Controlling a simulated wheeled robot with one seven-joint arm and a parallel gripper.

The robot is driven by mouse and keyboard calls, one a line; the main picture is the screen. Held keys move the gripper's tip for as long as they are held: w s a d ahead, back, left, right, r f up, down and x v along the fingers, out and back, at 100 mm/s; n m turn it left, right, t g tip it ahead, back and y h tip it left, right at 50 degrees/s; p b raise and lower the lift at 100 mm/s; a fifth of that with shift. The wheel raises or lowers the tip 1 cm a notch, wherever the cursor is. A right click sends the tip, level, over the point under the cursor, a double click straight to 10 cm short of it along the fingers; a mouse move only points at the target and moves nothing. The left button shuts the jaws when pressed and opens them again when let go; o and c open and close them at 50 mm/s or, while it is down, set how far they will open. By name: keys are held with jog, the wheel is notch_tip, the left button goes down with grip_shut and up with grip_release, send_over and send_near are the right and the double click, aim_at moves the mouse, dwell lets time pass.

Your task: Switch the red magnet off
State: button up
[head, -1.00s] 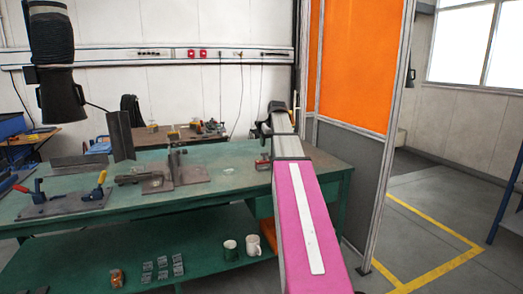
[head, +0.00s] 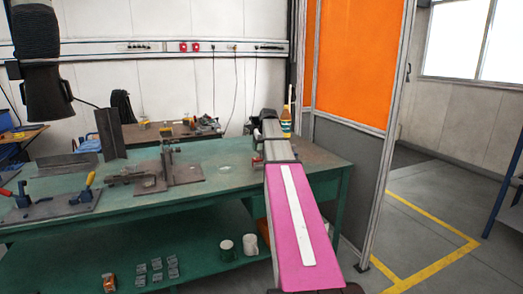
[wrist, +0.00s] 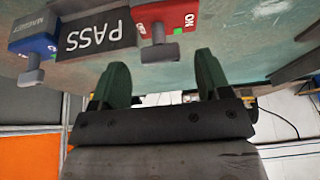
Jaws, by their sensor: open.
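The red magnet (wrist: 178,15) is a small red block at the top of the wrist view, which shows it upside down. An "ON" mark and a green dot are on its face. Its grey T-shaped handle (wrist: 159,51) sticks out toward my gripper (wrist: 159,76). My gripper's two green fingers are open and empty, one to each side of the handle's line and apart from it. I cannot tell the switch position for certain. In the head view my arm hides most of that spot.
A blue magnet (wrist: 34,43) with its own grey handle and a dark "PASS" block (wrist: 99,32) stand beside the red one. On the green bench (head: 225,178) are a clamp fixture (head: 165,180) and dark angle plates. A bottle (head: 286,122) shows behind my arm.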

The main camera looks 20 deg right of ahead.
jog(key=shift+x, duration=0.9)
jog(key=c, duration=0.9)
